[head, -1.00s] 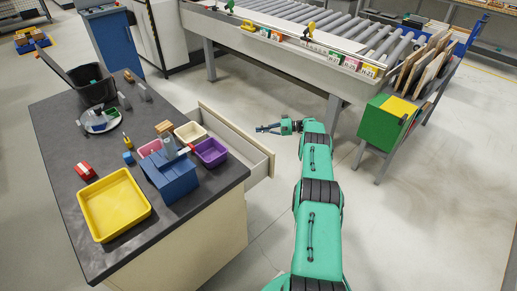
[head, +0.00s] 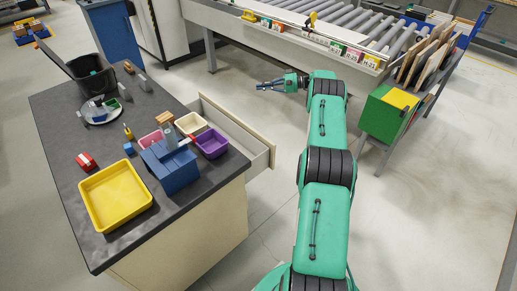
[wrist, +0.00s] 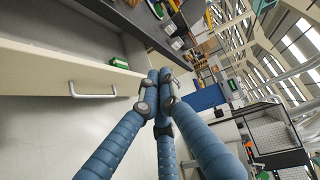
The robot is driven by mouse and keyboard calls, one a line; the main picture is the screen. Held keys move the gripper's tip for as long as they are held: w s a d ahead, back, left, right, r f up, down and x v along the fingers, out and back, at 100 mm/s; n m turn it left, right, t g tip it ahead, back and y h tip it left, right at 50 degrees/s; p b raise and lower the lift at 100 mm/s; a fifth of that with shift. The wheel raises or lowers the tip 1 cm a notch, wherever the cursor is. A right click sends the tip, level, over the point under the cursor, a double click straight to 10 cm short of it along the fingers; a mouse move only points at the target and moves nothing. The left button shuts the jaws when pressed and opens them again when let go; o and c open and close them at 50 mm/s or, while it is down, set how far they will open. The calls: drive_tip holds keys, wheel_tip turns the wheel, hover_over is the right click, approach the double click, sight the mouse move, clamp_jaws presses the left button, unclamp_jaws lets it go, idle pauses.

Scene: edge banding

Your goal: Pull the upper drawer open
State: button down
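The upper drawer stands pulled out from the bench; its pale front panel (head: 262,157) shows at the right of the bench in the head view. In the wrist view its cream front (wrist: 50,72) runs along the left, with a metal bar handle (wrist: 93,95). My gripper (head: 262,86) is beyond the drawer in the head view, apart from it. In the wrist view the blue fingers of my gripper (wrist: 160,80) come together at their tips, with nothing seen between them. They are to the right of the handle, not touching it.
The dark bench top (head: 105,150) carries a yellow tray (head: 115,197), a blue box (head: 170,168), a purple bin (head: 212,143) and a black bin (head: 92,75). A roller conveyor (head: 350,35) stands behind, with a green box (head: 388,113) at its right. Floor between is clear.

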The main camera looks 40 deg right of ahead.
drive_tip(key=s+a+f+n+g+h+p, duration=0.2)
drive_tip(key=a+f+n+g, duration=0.15)
drive_tip(key=a, duration=0.45)
drive_tip(key=s+a+f+n+g+h+p, duration=0.25)
drive_tip(key=a+n+g, duration=0.25)
drive_tip(key=a, duration=0.3)
drive_tip(key=s+a+r+n+g+h+p, duration=0.2)
drive_tip(key=s+a+r+n+h, duration=0.15)
drive_tip(key=s+n+h, duration=0.35)
drive_tip(key=s+a+r+n+g+h+p, duration=0.1)
drive_tip(key=s+a+r+n+h+p, duration=0.3)
drive_tip(key=n, duration=0.6)
wheel_tip(320, 180, down, 12)
drive_tip(key=s+y+b, duration=0.1)
drive_tip(key=shift+a+b, duration=0.3)
drive_tip(key=shift+a, duration=0.1)
drive_tip(key=shift+s, duration=0.1)
drive_tip(key=b, duration=0.3)
approach(258, 148)
drive_tip(key=s+a+f, duration=0.2)
drive_tip(key=s+f, duration=0.1)
drive_tip(key=f, duration=0.2)
drive_tip(key=shift+d+r, duration=0.15)
drive_tip(key=shift+d, duration=0.75)
